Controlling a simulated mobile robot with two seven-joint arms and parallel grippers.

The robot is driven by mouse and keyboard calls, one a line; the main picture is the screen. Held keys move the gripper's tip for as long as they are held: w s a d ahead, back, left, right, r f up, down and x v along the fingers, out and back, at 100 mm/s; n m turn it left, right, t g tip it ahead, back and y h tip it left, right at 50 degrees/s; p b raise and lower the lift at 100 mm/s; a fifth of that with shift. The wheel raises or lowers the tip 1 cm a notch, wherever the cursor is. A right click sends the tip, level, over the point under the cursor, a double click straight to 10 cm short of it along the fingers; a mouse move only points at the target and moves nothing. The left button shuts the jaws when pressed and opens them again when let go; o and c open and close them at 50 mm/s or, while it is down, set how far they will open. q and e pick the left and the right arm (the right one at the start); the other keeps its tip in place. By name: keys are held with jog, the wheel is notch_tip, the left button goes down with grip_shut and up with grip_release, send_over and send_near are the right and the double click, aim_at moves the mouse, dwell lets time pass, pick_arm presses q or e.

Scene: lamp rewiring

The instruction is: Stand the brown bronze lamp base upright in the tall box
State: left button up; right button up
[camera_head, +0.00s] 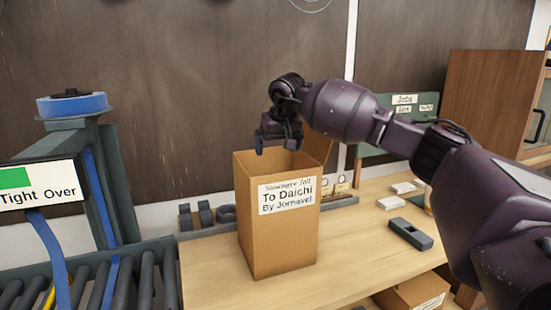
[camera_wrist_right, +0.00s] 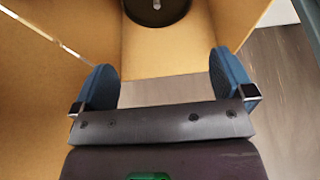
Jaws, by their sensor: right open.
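The tall cardboard box (camera_head: 277,233) stands upright on the wooden bench, with a label reading "To Daichi". My right gripper (camera_head: 279,148) is above the box's open top, pointing down. In the right wrist view its two blue fingers (camera_wrist_right: 165,88) are spread apart with nothing between them. That view looks into the box (camera_wrist_right: 165,50). A dark brown round thing with a small pale slot (camera_wrist_right: 157,8) shows inside at the top edge, cut off by the frame; it looks like the lamp base. The box walls hide it in the head view. My left gripper is not in view.
A roller conveyor (camera_head: 135,280) with a post and blue tape roll (camera_head: 72,104) is at the left. Dark clamps (camera_head: 205,214) lie behind the box. A dark block tool (camera_head: 410,233) and white pieces (camera_head: 391,202) lie to its right. The bench front is clear.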

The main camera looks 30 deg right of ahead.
jog(key=v, duration=0.6)
jog(key=shift+r, duration=0.4)
jog(key=shift+s, duration=0.15)
